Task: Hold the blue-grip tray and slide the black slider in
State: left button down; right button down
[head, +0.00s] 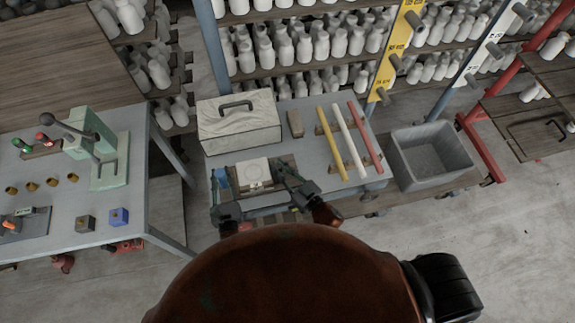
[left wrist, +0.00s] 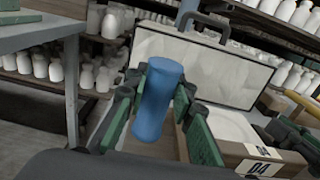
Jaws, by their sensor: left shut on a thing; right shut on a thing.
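The tray (head: 283,161) is a low brown wooden piece with a pale square top (head: 254,173) and stands on the grey middle table. In the left wrist view its side carries a label reading 04 (left wrist: 258,168). Its upright blue grip (left wrist: 157,105) is between the green fingers of my left gripper (left wrist: 160,88), which is shut on it. The grip also shows in the head view (head: 221,178), at the tray's left. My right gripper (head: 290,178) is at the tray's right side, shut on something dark. The black slider cannot be told apart from the dark fingers there.
A pale case (head: 239,123) with a dark handle stands behind the tray. Yellow, white and red rods (head: 347,140) lie to the right, beside a grey bin (head: 430,155). A left table (head: 75,205) holds a green press. Bottle shelves stand behind.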

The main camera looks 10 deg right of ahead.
pick_arm(q)
jog(key=shift+f, duration=0.25)
pick_arm(e)
jog(key=shift+a, duration=0.45)
jog(key=c, duration=1.9)
grip_release()
jog(key=v, duration=1.2)
pick_arm(q)
jog(key=c, duration=2)
grip_release()
jog(key=o, duration=0.4)
jog(key=shift+r, duration=0.15)
